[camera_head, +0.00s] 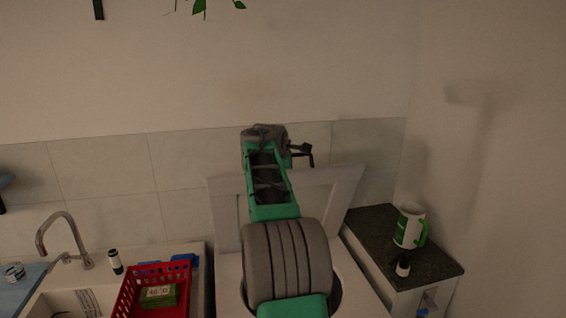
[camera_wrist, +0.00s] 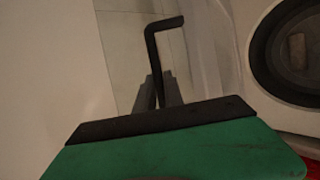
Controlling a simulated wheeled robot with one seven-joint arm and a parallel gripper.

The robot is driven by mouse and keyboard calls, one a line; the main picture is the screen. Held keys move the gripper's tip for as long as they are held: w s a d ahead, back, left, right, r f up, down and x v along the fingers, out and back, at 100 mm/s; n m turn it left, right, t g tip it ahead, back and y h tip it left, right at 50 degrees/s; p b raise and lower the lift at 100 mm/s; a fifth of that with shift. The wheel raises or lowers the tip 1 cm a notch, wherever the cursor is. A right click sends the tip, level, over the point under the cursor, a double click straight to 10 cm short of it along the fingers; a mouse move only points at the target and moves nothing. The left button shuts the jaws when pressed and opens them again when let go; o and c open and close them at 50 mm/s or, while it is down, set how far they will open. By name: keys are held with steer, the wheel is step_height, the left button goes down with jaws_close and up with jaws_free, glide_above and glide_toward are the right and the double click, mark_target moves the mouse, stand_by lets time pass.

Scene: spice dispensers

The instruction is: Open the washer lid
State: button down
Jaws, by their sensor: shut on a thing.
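The white washer (camera_head: 355,285) stands in the middle. Its white lid (camera_head: 228,207) is raised, standing up behind the dark round opening (camera_head: 337,290). My green and grey arm covers much of the opening and the lid's middle. My gripper (camera_head: 293,150) is near the lid's top edge. In the wrist view, my gripper (camera_wrist: 161,88) is shut on a thin black hooked rod (camera_wrist: 152,60), which also shows in the head view (camera_head: 308,151). A dark round opening (camera_wrist: 262,50) shows at right in the wrist view. I cannot tell whether the rod touches the lid.
A dark counter (camera_head: 435,262) at right holds a white and green mug (camera_head: 409,226) and a small dark bottle (camera_head: 403,264). A red basket (camera_head: 130,292), a tap (camera_head: 66,235) and a sink are at left. The tiled wall (camera_head: 110,165) is close behind the lid.

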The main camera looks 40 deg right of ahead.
steer(key=shift+w+d+f, duration=0.15)
steer(key=shift+w, duration=0.35)
steer(key=c, duration=1.7)
jaws_free()
steer(key=shift+s, duration=0.15)
steer(key=b+v, duration=0.2)
steer(key=v, duration=0.5)
steer(key=shift+a+r, duration=0.25)
